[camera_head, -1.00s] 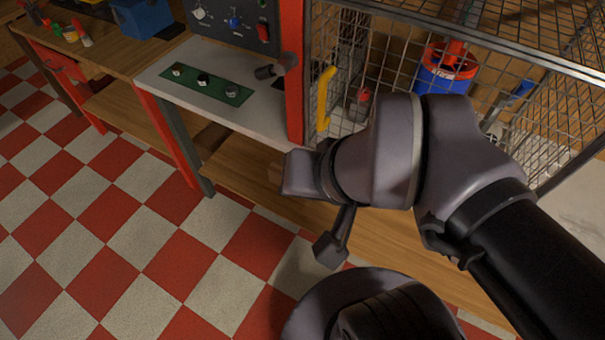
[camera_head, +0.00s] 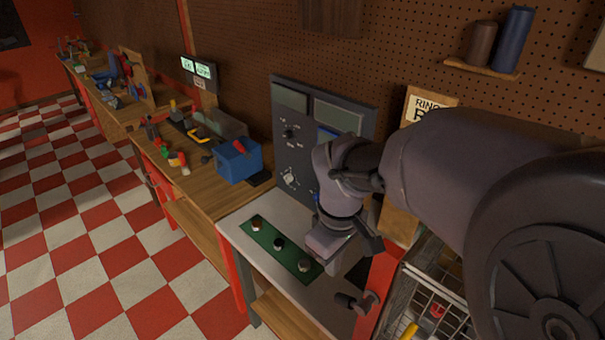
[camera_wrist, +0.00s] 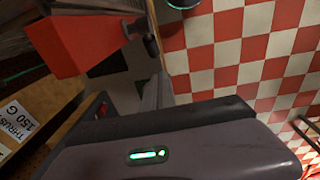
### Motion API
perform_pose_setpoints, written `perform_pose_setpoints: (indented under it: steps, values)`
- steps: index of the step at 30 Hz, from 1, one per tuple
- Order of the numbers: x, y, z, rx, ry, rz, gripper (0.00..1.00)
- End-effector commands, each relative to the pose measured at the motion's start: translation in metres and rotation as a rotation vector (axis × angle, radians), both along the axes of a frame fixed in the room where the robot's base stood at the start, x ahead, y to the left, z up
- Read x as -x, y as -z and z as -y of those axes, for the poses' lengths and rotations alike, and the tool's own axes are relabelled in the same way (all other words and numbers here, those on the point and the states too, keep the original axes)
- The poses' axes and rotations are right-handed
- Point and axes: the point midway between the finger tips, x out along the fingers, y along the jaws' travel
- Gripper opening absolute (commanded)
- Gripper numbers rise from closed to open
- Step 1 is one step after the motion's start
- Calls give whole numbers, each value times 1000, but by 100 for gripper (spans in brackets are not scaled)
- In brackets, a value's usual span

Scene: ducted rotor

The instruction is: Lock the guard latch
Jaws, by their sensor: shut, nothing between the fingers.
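The guard latch looks to be the black lever with a round knob (camera_head: 358,302) on the red post (camera_head: 378,285) at the front corner of the wire guard (camera_head: 440,280). In the wrist view the dark lever (camera_wrist: 150,42) sticks out from the red post (camera_wrist: 75,40). My gripper (camera_head: 338,262) is shut and empty, above the grey bench top and a little above and left of the lever, apart from it. Its fingers are partly hidden in the head view. A yellow handle (camera_head: 410,331) shows at the guard's lower edge.
A green button strip (camera_head: 278,245) lies on the grey bench top (camera_head: 245,235) left of my gripper. A dark control panel (camera_head: 300,150) stands behind my arm. A blue box (camera_head: 238,162) sits on the wooden bench. The checkered floor (camera_head: 80,240) is clear.

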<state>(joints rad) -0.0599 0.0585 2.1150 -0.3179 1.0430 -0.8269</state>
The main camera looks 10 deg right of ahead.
Motion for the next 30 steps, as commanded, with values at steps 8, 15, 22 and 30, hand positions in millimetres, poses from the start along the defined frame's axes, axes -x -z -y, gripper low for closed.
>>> perform_pose_setpoints:
  steps: [8,15,22,30]
  values:
    - [0,59,6,-1,4,-3,0]
    - [8,79,19,-1,3,1,0]
    - [9,81,20,-1,3,1,0]
    - [9,80,19,6,2,-9,0]
